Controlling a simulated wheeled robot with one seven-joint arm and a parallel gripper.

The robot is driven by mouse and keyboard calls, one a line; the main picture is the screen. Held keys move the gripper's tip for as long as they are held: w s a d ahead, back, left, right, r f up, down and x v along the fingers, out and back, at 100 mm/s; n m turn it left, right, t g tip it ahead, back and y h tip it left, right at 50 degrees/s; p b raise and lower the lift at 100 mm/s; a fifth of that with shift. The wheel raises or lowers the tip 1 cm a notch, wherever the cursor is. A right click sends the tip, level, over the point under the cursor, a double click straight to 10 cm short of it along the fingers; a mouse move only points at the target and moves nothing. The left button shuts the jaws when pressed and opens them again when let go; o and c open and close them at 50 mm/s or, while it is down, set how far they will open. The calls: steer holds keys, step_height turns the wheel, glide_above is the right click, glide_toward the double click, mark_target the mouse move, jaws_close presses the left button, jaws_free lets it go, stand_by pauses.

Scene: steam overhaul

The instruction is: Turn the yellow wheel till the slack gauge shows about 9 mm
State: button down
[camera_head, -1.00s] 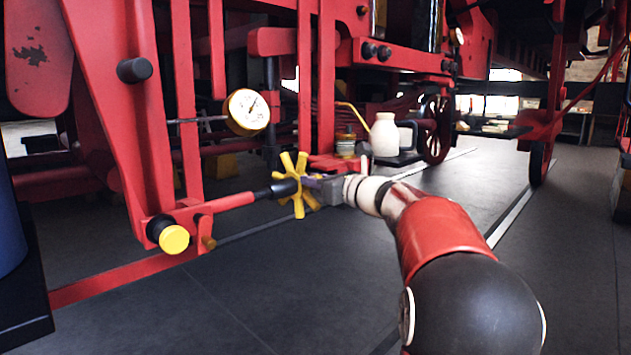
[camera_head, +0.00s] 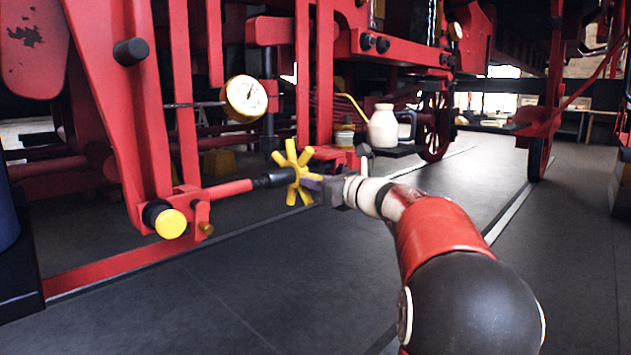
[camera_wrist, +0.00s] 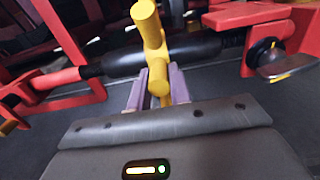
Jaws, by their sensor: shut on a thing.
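The yellow wheel (camera_head: 293,172) has several spokes and sits on the dark middle part of a red rod. My gripper (camera_head: 316,183) reaches it from the right. In the wrist view my gripper (camera_wrist: 158,92) has its two purple fingers on either side of a spoke of the yellow wheel (camera_wrist: 150,32), shut on it. The slack gauge (camera_head: 245,98) is a white dial with a yellow rim above and left of the wheel. Its needle points up and slightly right; the numbers are too small to read.
A red rod (camera_head: 228,191) runs left from the wheel to a bracket with a yellow-capped pin (camera_head: 170,224). A cream jug (camera_head: 383,127) and a small tin (camera_head: 344,134) stand behind my gripper. The dark floor (camera_head: 270,290) in front is clear.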

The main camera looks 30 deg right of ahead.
mark_target(313, 204)
steer(key=shift+f, duration=0.3)
steer(key=shift+w+a+f+b, duration=0.1)
steer(key=shift+w+f+b, duration=0.1)
steer(key=shift+f+b, duration=0.5)
steer(key=shift+w+a+f+b, duration=0.1)
steer(key=shift+w+f+b, duration=0.1)
steer(key=shift+f+b, duration=0.5)
steer(key=shift+f, duration=0.1)
steer(key=shift+w+f, duration=0.1)
steer(key=shift+w+a+f+b, duration=0.15)
steer(key=shift+w+f+b, duration=0.25)
steer(key=shift+f, duration=0.35)
steer(key=shift+w, duration=0.1)
steer(key=shift+w+a+f, duration=0.1)
steer(key=shift+w+f, duration=0.05)
steer(key=shift+f, duration=0.1)
steer(key=c, duration=1.2)
jaws_free()
steer(key=shift+r, duration=0.1)
steer(key=shift+c, duration=0.2)
